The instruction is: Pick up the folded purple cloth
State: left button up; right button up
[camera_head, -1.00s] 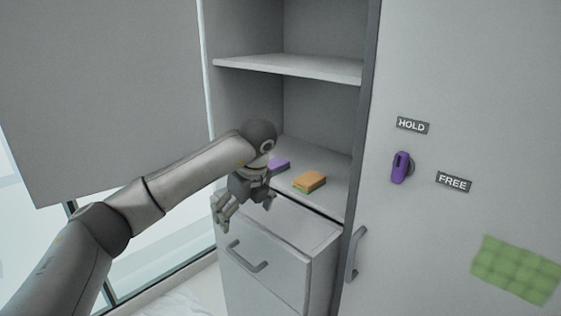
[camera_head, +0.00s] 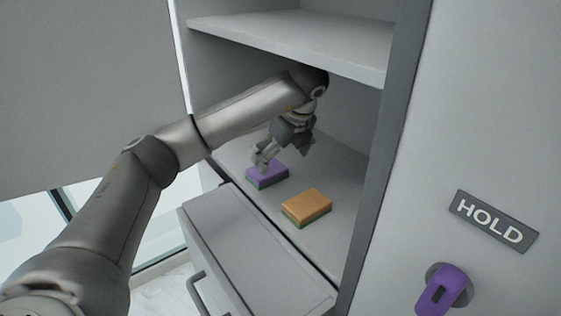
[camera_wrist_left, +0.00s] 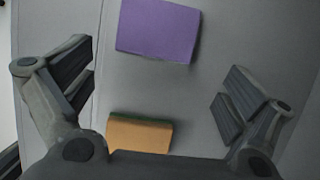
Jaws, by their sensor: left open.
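A purple block (camera_head: 267,175) lies on the lower cabinet shelf. It looks like a sponge with a thin green underside; I see no folded cloth there. It also shows at the top of the left wrist view (camera_wrist_left: 158,30). My left gripper (camera_head: 284,158) is open and empty, just above and beside the purple block, with one finger overlapping it in the head view. In the left wrist view the spread fingers (camera_wrist_left: 155,90) stand either side of bare shelf, between the purple and orange blocks. My right gripper is not in view.
An orange block with a green underside (camera_head: 307,207) lies close to the purple one. An upper shelf (camera_head: 290,35) hangs above my arm. A drawer (camera_head: 250,255) is below in front. A purple knob (camera_head: 443,290) and a HOLD label (camera_head: 490,222) are on the right panel.

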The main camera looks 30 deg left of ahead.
aim_at(271, 171)
pick_arm(q)
jog(key=shift+p+x, duration=0.4)
jog(key=shift+x, duration=0.7)
jog(key=p+x, duration=0.1)
jog(key=x, duration=0.1)
jog(key=a+p+x, duration=0.1)
jog(key=x, duration=0.1)
jog(key=shift+s, duration=0.1)
jog(key=shift+a+f, duration=0.15)
jog(key=shift+f, duration=0.2)
jog(key=c, duration=0.7)
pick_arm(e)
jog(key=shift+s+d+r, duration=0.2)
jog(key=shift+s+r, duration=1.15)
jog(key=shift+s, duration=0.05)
